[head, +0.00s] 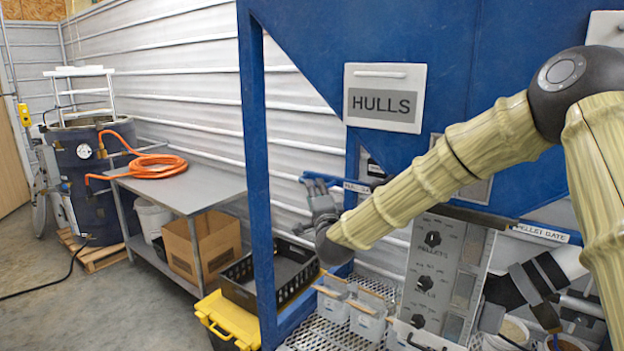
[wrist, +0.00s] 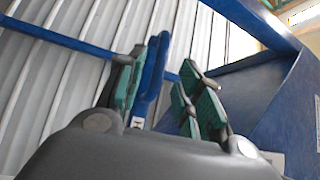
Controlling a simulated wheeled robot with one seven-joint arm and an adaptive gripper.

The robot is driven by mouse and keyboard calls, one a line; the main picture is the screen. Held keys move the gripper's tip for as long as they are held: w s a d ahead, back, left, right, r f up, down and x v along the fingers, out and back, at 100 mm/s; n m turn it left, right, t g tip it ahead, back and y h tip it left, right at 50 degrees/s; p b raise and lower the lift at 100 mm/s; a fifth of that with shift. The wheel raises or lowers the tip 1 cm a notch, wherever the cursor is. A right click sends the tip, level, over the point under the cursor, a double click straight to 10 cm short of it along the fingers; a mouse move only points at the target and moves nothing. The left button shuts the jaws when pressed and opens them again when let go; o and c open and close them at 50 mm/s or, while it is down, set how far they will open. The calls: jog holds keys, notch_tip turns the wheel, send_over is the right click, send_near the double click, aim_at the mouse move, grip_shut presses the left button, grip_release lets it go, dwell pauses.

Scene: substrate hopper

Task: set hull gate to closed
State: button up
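The blue hopper (head: 430,35) carries a HULLS sign (head: 384,98). Below the sign is a blue bar with a white label (head: 356,187), partly hidden by my arm; the lettering is too small to read fully. A blue handle (head: 322,177) sticks out left of it, at my gripper (head: 318,192). In the wrist view, my gripper (wrist: 165,75) has its green-padded fingers apart. A blue handle piece (wrist: 152,75) stands between them, close to the left finger, with a gap to the right fingers. I cannot tell whether it touches the left finger.
A control panel (head: 437,275) with several knobs and a PELLET GATE label (head: 541,233) are at right. A blue post (head: 258,170) stands left of my gripper. A black crate (head: 270,275), small bins (head: 365,322) and a metal table (head: 185,187) are lower left.

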jog(key=shift+p+x, duration=1.2)
jog(key=shift+x, duration=1.65)
grip_shut()
jog(key=shift+f, duration=0.1)
